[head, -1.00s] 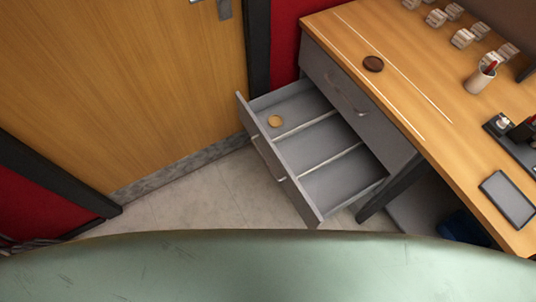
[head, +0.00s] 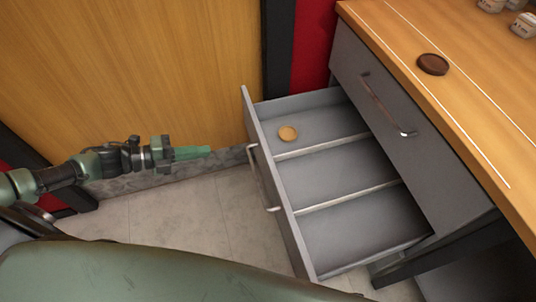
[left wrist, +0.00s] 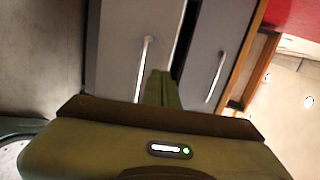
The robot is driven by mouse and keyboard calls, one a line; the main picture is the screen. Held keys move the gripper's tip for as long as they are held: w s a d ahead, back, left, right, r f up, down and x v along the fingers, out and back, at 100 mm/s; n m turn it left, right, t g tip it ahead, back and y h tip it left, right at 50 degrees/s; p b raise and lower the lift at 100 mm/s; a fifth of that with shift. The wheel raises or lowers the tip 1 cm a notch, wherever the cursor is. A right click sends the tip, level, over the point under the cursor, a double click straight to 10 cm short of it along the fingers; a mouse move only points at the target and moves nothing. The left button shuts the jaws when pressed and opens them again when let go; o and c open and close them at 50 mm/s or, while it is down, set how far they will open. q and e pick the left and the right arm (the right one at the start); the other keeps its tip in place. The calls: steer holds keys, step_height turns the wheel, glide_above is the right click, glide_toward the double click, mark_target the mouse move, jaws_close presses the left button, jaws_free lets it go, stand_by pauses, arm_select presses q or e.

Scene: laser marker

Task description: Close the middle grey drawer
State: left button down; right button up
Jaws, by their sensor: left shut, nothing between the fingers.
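The grey drawer (head: 318,232) stands pulled out from the desk in the head view, with its front panel facing left and a metal handle (head: 262,178) on it. Its inside has dividers, and a small round tan disc lies in the far compartment. My left gripper (head: 208,151) is shut and empty, to the left of the drawer front and apart from it. In the left wrist view my gripper fingers (left wrist: 161,88) point at grey fronts, with the drawer handle (left wrist: 144,68) left of the fingers. My right gripper is not in view.
A shut grey drawer front (head: 400,130) sits above the open one, under the wooden desktop (head: 460,110). A dark brown round disc (head: 432,64) lies on the desktop. A wooden door (head: 130,70) is at the left. Tiled floor (head: 190,210) is clear between.

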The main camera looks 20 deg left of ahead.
arm_select(q)
steer(key=d+m, duration=0.1)
steer(key=d, duration=0.1)
glide_toward(262, 147)
step_height(262, 147, down, 2)
steer(key=w+d, duration=0.1)
steer(key=w, duration=0.1)
steer(key=w+d, duration=0.2)
steer(key=d, duration=0.1)
steer(key=shift+f+g+h+b, duration=0.25)
steer(key=shift+g+h+b, duration=0.05)
steer(key=shift+h, duration=0.1)
steer(key=shift+w+d, duration=0.2)
steer(key=shift+d, duration=0.15)
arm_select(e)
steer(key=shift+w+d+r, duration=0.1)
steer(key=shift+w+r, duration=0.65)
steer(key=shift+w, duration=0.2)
